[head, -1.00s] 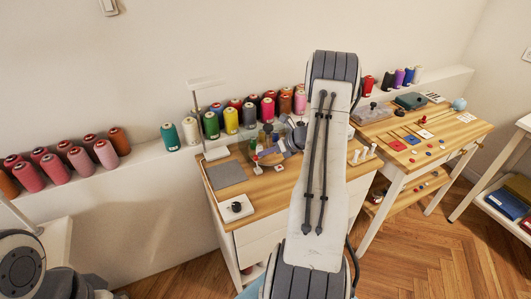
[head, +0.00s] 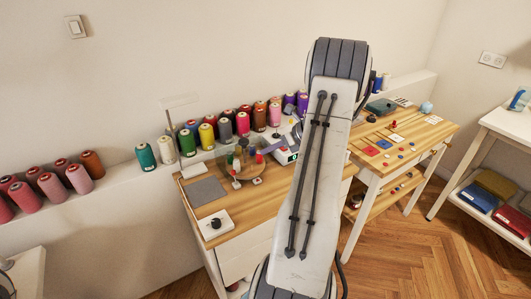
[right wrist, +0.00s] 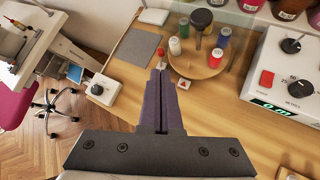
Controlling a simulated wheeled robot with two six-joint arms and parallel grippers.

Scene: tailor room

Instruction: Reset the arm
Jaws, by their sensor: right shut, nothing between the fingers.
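My right arm (head: 325,180) rises through the middle of the head view, its white link hiding part of the wooden worktable. In the right wrist view my right gripper (right wrist: 160,75) is shut, with its dark fingers together and nothing between them. Its tips are over the worktable, just left of the round wooden spool stand (right wrist: 200,66) in that picture; I cannot tell the height. In the head view the right gripper's fingers are not clear, as the arm link covers that area. My left gripper is not in view.
The worktable (head: 230,226) holds a grey mat (head: 204,191), a small white box with a black knob (head: 215,224) and a white device with a green display (right wrist: 287,82). Thread cones (head: 206,136) line the wall ledge. A second table (head: 425,139) stands right; wooden floor is open in front.

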